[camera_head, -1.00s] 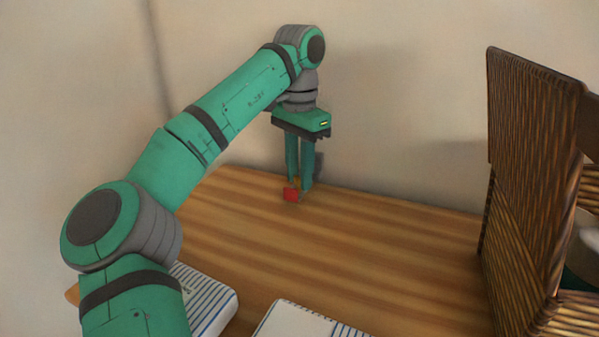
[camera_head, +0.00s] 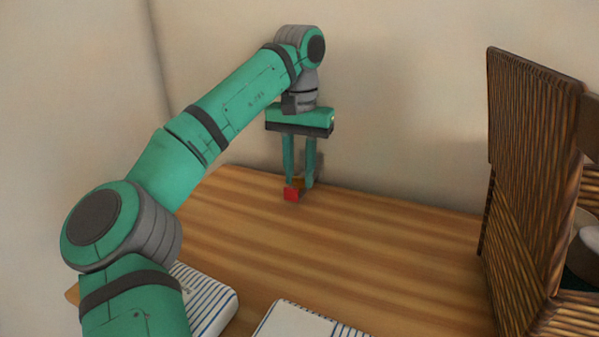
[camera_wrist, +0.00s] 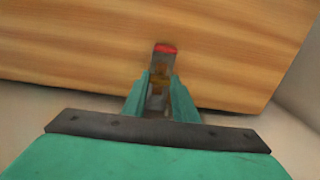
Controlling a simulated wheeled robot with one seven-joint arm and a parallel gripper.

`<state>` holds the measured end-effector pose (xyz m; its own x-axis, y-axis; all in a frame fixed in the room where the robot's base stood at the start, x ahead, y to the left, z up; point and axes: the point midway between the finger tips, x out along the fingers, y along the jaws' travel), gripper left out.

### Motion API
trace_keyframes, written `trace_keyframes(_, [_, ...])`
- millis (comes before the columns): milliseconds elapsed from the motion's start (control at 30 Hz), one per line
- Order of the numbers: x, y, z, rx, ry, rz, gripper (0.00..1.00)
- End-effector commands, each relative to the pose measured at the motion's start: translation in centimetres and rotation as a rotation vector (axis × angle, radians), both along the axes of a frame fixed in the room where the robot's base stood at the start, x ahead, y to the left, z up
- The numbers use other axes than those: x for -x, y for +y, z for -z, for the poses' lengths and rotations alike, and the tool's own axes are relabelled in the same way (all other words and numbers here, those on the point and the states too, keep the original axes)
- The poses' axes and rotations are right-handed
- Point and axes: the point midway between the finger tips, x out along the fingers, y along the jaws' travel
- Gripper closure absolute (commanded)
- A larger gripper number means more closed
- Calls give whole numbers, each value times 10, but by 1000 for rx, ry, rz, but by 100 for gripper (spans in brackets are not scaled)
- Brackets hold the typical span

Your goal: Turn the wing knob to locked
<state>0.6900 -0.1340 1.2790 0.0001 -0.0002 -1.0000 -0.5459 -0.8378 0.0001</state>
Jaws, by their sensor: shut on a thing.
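The wing knob is a small brass-coloured piece (camera_wrist: 158,84) between my fingertips in the wrist view, largely hidden by the fingers. A red part (camera_head: 291,194) shows right beside it; it also shows in the wrist view (camera_wrist: 165,48) at the far end of a grey plate (camera_wrist: 163,62). My gripper (camera_head: 299,184) points down at the back of the wooden table and is shut on the knob; its fingers also show in the wrist view (camera_wrist: 159,92). Which setting the knob is at, I cannot tell.
The wooden table top (camera_head: 370,230) is clear right of my gripper. The wall is close behind my gripper.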

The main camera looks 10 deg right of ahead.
Motion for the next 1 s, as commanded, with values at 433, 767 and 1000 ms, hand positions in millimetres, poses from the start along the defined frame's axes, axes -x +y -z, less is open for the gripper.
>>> trace_keyframes(433, [0, 0, 0, 1, 1, 0, 55])
trace_keyframes(767, [0, 0, -3, -1, -1, 0, 55])
trace_keyframes(1000, [0, 0, -33, -1, -3, -2, 55])
